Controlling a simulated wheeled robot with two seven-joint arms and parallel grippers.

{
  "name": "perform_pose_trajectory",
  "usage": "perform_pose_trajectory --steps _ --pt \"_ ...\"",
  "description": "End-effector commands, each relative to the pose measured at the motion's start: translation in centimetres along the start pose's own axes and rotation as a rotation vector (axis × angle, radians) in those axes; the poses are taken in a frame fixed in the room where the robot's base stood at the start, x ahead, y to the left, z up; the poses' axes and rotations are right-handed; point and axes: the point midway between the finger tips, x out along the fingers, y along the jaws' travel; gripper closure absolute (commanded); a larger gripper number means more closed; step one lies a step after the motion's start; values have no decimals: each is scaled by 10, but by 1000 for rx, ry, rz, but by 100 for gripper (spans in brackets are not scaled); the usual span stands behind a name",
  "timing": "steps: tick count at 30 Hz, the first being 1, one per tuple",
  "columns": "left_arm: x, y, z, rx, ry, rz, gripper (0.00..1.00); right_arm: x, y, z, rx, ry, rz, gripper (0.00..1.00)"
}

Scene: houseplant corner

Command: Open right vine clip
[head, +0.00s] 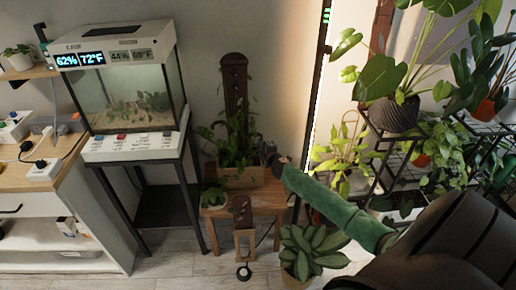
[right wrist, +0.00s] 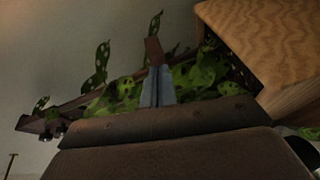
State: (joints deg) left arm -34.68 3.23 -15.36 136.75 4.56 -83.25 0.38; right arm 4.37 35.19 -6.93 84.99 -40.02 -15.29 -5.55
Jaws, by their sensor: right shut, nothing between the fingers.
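A vine plant (head: 238,150) grows in a wooden planter box (head: 240,177) with a tall brown post (head: 235,85) standing behind it. My right gripper (head: 268,153) is at the right side of the plant, just above the box. In the right wrist view, its grey fingers (right wrist: 156,88) are together and empty, in front of the green leaves (right wrist: 125,90). The wooden box (right wrist: 270,45) is at upper right there, and the post (right wrist: 35,122) shows at left. I cannot make out the right vine clip clearly in either view. My left gripper is not in view.
The box stands on a small wooden table (head: 268,198). A glass terrarium (head: 125,95) on a black stand is at left. A black plant rack (head: 385,165) with several pots is at right. A leafy potted plant (head: 310,250) stands on the floor in front.

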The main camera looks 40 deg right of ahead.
Motion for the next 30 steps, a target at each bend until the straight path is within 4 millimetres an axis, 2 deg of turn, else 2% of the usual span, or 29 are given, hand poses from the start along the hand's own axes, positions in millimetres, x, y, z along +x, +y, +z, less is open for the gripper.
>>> perform_pose_trajectory --steps 3,18,30 --pt "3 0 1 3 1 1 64 2 0 5 -8 58 -7 100" --pt "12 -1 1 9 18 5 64 18 6 32 -7 50 -6 100" --pt "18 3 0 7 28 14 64 28 9 42 -8 51 -7 100"
